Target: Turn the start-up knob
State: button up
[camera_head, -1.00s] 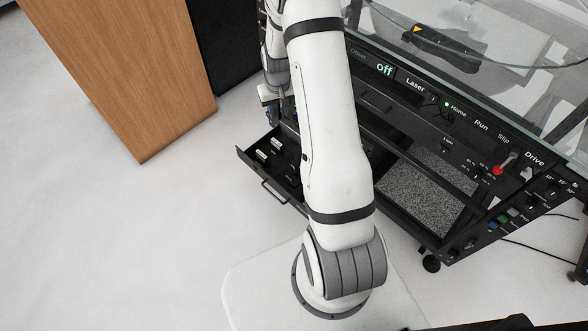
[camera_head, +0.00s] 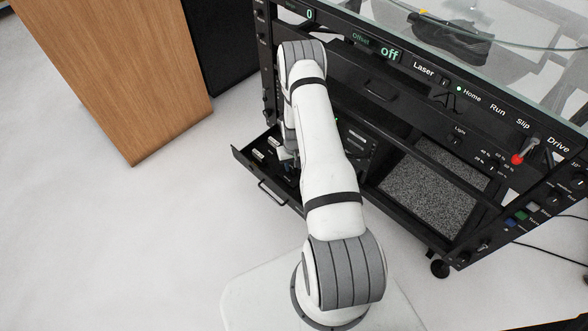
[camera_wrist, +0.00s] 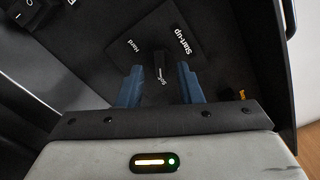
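The start-up knob (camera_wrist: 159,66) is a small black knob on a dark panel in the wrist view. The panel lies in the pulled-out drawer (camera_head: 243,156) of the rack, in the head view. There my arm covers part of the drawer, and the knob cannot be made out.
Other switches (camera_wrist: 25,12) are at the upper left. The rack's front (camera_head: 420,110) stands right of my arm; a wooden cabinet (camera_head: 120,80) stands at the left, with clear floor between.

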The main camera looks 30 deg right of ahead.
aim_at(293, 171)
jog(key=shift+f, duration=1.1)
grip_shut()
jog(key=shift+d, duration=0.15)
